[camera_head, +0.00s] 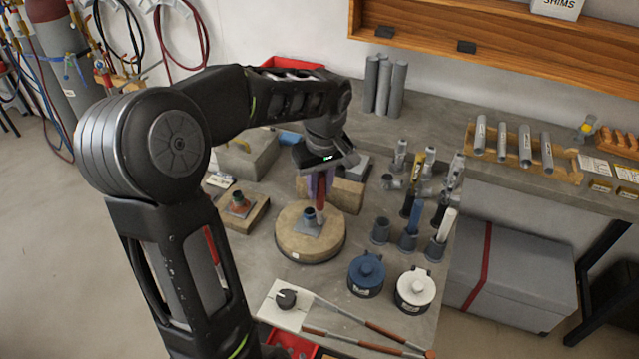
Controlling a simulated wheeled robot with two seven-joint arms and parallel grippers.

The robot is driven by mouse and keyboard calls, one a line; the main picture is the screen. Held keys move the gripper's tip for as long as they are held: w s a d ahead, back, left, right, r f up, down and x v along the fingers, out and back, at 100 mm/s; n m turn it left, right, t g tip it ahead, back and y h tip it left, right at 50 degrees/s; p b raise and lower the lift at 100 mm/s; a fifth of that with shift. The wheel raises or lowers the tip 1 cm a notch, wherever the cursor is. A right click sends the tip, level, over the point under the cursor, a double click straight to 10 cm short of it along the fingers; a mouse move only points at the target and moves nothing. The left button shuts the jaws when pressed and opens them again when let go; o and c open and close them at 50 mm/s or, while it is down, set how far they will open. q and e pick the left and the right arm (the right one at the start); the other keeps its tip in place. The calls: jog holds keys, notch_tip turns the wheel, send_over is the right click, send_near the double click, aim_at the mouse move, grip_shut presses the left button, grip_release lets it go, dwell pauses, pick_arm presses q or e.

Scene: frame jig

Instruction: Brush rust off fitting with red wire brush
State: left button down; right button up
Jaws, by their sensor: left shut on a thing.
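My left gripper (318,172) comes down from the upper left over the bench and is shut on a red-handled brush (321,192), held roughly upright. The brush's lower end is at or just above a grey pipe fitting (306,221) with a square base; I cannot tell whether they touch. This fitting sits on a round wooden turntable (290,243). My right gripper is out of view.
Blue (367,276) and white (416,289) lidded pots stand at the front right. Upright holders with tools (409,240) stand right of the turntable. A white plate with a black knob (287,299) and long rods lie in front. A wooden block (345,195) is behind.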

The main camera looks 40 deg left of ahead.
pick_arm(q)
jog(key=shift+f+b, duration=0.45)
jog(key=shift+f, duration=0.1)
dwell(0.7)
jog(key=shift+r, duration=0.1)
jog(key=shift+w+a, duration=0.1)
jog(key=shift+w, duration=0.15)
jog(key=shift+w+a+p, duration=0.25)
jog(key=shift+w+p, duration=0.1)
jog(key=shift+w, duration=0.35)
jog(key=shift+s, duration=0.15)
jog(key=shift+s+d+b, duration=0.35)
jog(key=shift+s+b, duration=0.15)
jog(key=shift+s, duration=0.35)
jog(key=shift+w, duration=0.1)
jog(key=shift+w+a, duration=0.3)
jog(key=shift+w, duration=0.6)
